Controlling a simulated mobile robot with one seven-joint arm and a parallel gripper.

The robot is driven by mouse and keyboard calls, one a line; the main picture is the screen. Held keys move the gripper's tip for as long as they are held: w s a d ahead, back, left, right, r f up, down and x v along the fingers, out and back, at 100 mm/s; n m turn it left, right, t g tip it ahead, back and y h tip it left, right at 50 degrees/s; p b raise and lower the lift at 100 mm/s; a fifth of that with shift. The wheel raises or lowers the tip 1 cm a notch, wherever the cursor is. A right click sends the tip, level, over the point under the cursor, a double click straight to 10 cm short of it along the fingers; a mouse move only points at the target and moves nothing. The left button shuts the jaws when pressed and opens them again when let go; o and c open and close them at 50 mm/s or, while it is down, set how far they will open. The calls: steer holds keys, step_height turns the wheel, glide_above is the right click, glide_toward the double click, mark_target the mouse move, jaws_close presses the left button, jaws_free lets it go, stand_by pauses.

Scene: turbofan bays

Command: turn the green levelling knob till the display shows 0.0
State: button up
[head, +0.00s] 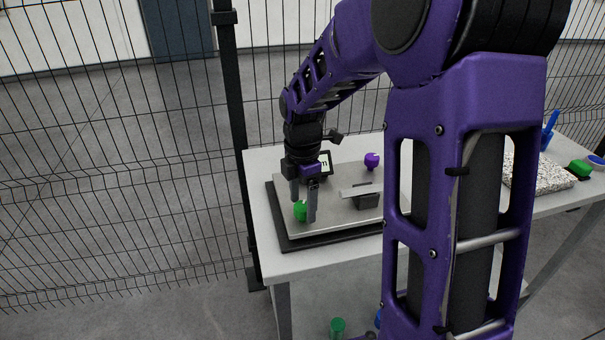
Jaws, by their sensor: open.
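The green levelling knob (300,210) sits at the near left corner of a grey metal plate (336,222) on a black base. My gripper (304,210) points down over this corner, its two fingers open, one on each side of the green knob in the picture. I cannot tell whether the fingers touch the knob. The display (325,163) is a small dark-framed screen behind my gripper. It is partly hidden by the gripper, and its reading is too small to make out.
A purple knob (372,160) stands at the plate's far side. A dark block with a flat metal bar (361,190) sits on the plate. My arm hides the table's middle. A speckled slab (540,174) and a green-topped object (580,168) lie at right. A wire fence (120,150) stands behind.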

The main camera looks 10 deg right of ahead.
mark_target(303, 205)
step_height(303, 205, up, 17)
steer(key=p, duration=0.1)
steer(key=shift+f, duration=0.15)
stand_by(0.4)
